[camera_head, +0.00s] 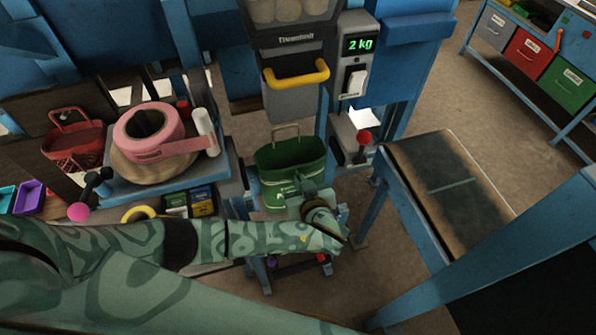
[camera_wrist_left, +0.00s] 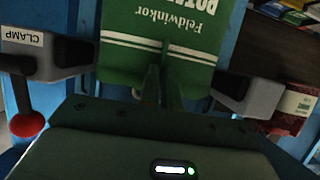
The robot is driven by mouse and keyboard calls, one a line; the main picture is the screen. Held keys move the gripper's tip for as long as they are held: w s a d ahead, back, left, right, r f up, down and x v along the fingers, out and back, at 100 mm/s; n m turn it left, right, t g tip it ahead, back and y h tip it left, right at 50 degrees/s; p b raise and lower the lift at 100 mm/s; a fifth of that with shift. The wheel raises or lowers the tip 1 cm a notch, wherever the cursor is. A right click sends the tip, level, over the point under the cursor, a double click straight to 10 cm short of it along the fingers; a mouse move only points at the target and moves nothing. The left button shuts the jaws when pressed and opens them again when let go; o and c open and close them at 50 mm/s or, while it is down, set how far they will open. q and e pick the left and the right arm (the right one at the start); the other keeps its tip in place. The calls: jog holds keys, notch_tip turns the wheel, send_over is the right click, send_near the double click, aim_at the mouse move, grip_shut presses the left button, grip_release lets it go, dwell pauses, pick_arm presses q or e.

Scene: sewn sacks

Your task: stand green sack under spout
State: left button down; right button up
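The green sack (camera_head: 290,160) is upright with its mouth open and a handle loop standing above it. It is below the grey spout (camera_head: 290,98) with the yellow handle, between the two clamp blocks. In the left wrist view the sack (camera_wrist_left: 165,25) shows its printed front upside down. My left gripper (camera_head: 312,203) is at the front of the sack. In the left wrist view its fingers (camera_wrist_left: 161,90) are close together at the sack's edge and look shut on its front wall; the exact contact is dark. My right gripper is not in view.
A clamp with a red knob (camera_head: 364,137) stands right of the sack. A scale display (camera_head: 360,44) reads 2 kg. A pink tape roll (camera_head: 148,130) and a red basket (camera_head: 75,140) are at the left. A conveyor-like table (camera_head: 480,205) stands at the right.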

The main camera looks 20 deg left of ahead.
pick_arm(q)
jog(key=shift+s+d, duration=0.3)
jog(key=shift+s, duration=0.3)
jog(key=c, duration=1.6)
grip_release()
jog(key=shift+w+a, duration=0.1)
jog(key=shift+w, duration=0.1)
jog(key=v, duration=1.2)
jog(key=shift+r, duration=0.1)
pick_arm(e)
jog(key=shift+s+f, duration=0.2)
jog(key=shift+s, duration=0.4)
